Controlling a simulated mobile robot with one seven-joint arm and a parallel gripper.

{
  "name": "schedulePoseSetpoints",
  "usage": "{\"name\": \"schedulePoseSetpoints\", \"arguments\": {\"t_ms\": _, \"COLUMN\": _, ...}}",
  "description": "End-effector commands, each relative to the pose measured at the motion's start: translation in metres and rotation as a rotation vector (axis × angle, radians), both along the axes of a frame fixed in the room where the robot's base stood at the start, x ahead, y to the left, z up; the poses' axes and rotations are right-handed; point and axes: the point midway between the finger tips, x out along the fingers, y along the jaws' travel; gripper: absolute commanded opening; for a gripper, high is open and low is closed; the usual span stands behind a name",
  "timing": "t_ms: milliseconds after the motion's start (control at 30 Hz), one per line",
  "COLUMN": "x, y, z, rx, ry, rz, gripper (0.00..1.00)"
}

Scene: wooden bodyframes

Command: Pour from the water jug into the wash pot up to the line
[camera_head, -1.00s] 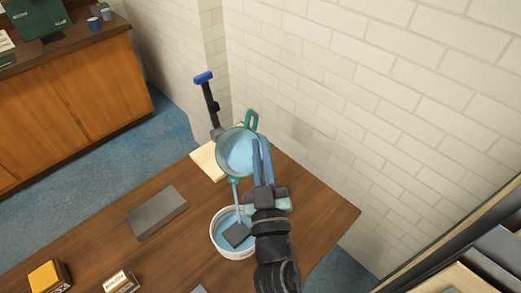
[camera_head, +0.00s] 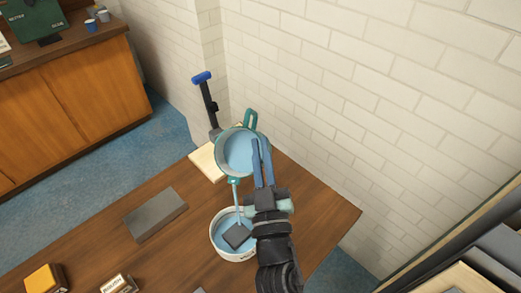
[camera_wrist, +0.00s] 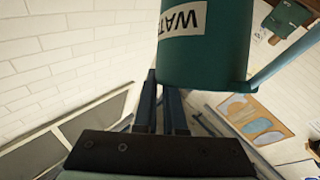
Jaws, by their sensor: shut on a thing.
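The teal water jug (camera_head: 222,146) is tipped over the table, and blue water shows in its open mouth. Its label, partly reading "WAT", shows in the wrist view (camera_wrist: 183,20). My gripper (camera_head: 262,152) is shut on the jug at its right side; the exact contact is hard to see. A thin pale stream runs from the jug's spout (camera_head: 234,181) down into the white wash pot (camera_head: 236,256). The pot stands on the table below with blue water in it and a dark grey square piece at the surface. My wrist hides the pot's right edge. I cannot make out the line.
The wooden table (camera_head: 180,258) holds a grey flat block (camera_head: 156,215), a yellow-topped box (camera_head: 42,279) and a small labelled box (camera_head: 119,284). A pale board (camera_head: 206,161) and a blue-topped upright tool (camera_head: 209,100) stand behind the jug. A brick wall is close behind and right.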

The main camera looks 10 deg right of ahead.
Motion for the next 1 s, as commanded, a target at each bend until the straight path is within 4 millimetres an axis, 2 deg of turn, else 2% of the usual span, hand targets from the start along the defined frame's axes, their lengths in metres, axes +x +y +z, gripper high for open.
{"name": "schedulePoseSetpoints", "arguments": {"t_ms": 1000, "x": -0.0033, "y": -0.0031, "z": 0.0034, "rx": -0.013, "ry": -0.038, "rz": 0.002, "gripper": 0.0}}
